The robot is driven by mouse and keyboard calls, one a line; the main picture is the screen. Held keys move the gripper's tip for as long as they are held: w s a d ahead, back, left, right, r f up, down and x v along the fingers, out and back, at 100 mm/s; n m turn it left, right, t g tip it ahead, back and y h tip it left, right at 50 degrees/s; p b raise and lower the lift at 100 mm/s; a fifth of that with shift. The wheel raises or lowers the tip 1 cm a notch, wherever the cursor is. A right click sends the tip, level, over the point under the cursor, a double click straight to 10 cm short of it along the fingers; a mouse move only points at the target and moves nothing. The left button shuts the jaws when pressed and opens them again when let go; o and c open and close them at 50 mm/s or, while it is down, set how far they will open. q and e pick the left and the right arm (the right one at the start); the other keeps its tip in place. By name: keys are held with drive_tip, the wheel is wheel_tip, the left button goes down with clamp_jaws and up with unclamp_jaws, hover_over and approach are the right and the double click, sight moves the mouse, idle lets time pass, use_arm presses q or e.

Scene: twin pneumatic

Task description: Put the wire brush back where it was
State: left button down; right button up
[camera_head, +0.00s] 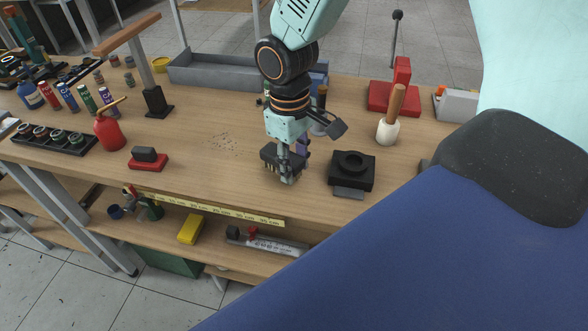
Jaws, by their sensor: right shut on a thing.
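My right gripper (285,151) comes down from the top of the camera_head view over the front middle of the wooden table. It is shut on a dark block with pale bristles along its lower edge, which looks like the wire brush (269,160). The gripper covers part of the brush. The brush is at or just above the tabletop; I cannot tell whether it touches. My left gripper is not in view.
Speckled tabletop (222,142) is clear.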

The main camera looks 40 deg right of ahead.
drive_tip(key=shift+w+a+f, duration=0.15)
drive_tip(key=shift+f, duration=0.65)
drive_tip(key=shift+w+a+f, duration=0.1)
drive_tip(key=shift+w, duration=0.15)
drive_tip(key=shift+s+d+f, duration=0.1)
drive_tip(key=shift+s+d, duration=0.15)
drive_tip(key=shift+s, duration=0.1)
drive_tip(key=o, duration=0.7)
drive_tip(key=shift+a, duration=0.1)
drive_tip(key=shift+c, duration=0.2)
drive_tip(key=o, duration=0.4)
drive_tip(key=shift+w, duration=0.3)
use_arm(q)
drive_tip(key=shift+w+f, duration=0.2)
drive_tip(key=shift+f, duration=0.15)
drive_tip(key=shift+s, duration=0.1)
use_arm(e)
drive_tip(key=shift+s, duration=0.2)
